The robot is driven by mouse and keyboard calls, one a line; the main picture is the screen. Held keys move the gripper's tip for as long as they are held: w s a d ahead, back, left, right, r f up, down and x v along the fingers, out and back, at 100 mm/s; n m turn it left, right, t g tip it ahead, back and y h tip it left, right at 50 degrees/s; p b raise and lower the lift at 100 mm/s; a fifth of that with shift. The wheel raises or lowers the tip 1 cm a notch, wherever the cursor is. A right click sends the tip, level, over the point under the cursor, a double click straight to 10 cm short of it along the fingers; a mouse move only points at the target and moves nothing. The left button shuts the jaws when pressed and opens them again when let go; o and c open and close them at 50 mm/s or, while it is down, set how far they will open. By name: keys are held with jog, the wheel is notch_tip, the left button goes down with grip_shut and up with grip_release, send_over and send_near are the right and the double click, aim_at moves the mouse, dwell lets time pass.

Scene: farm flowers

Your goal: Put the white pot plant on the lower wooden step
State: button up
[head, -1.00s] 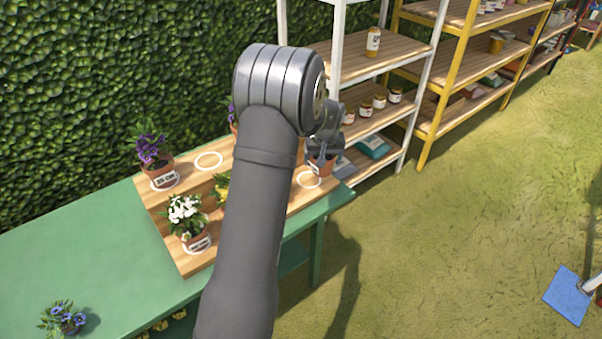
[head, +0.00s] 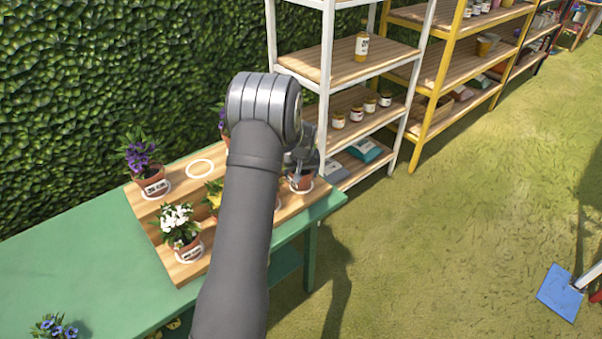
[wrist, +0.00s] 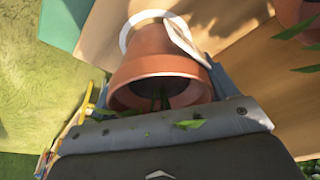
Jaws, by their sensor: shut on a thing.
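My gripper (head: 301,168) is shut on a terracotta pot (head: 301,184) at the right end of the wooden steps. The same pot fills the middle of the wrist view (wrist: 160,68), with some green leaves at its mouth; its flowers are hidden. A white ring (wrist: 128,36) on the wood shows around the pot's base. I cannot tell whether the pot rests on the wood or hangs just above it. A white-flowered plant (head: 177,217) in a labelled terracotta pot stands at the left of the lower wooden step (head: 190,270), inside a ring.
A purple-flowered pot (head: 146,180) and an empty white ring (head: 201,169) are on the upper step. A yellow-flowered plant (head: 214,190) is partly behind my arm. Another purple plant (head: 52,328) is on the green table (head: 80,240). White shelves (head: 325,90) stand behind right.

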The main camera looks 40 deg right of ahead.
jog(key=shift+f, duration=0.15)
jog(key=o, duration=1.3)
jog(key=v, duration=1.2)
jog(key=x, duration=1.2)
jog(key=shift+r, duration=1.15)
jog(key=shift+f, duration=0.1)
